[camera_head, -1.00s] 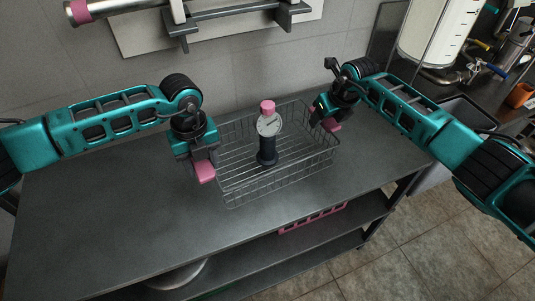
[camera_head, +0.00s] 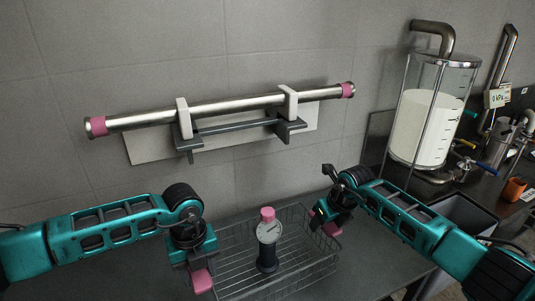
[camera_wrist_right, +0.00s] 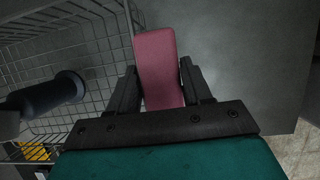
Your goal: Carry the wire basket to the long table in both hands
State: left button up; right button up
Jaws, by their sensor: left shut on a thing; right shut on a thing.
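The wire basket (camera_head: 300,268) is on the dark grey table between my two grippers; its near side is cut off by the lower edge of the head view. My left gripper (camera_head: 200,268) is shut on the pink handle (camera_head: 202,282) at the basket's left end. My right gripper (camera_head: 326,220) is shut on the pink handle at its right end. The right wrist view shows that pink handle (camera_wrist_right: 159,65) between the fingers, beside the basket mesh (camera_wrist_right: 112,50). I cannot tell whether the basket touches the table.
A steel tube with pink ends (camera_head: 235,107) rests on a wall bracket behind the basket. A clear tank of white liquid (camera_head: 425,125) stands at the right on a dark counter, near pipes and an orange cup (camera_head: 514,189).

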pick_arm(q)
jog(key=shift+r, duration=0.1)
pick_arm(e)
jog(key=shift+r, duration=0.1)
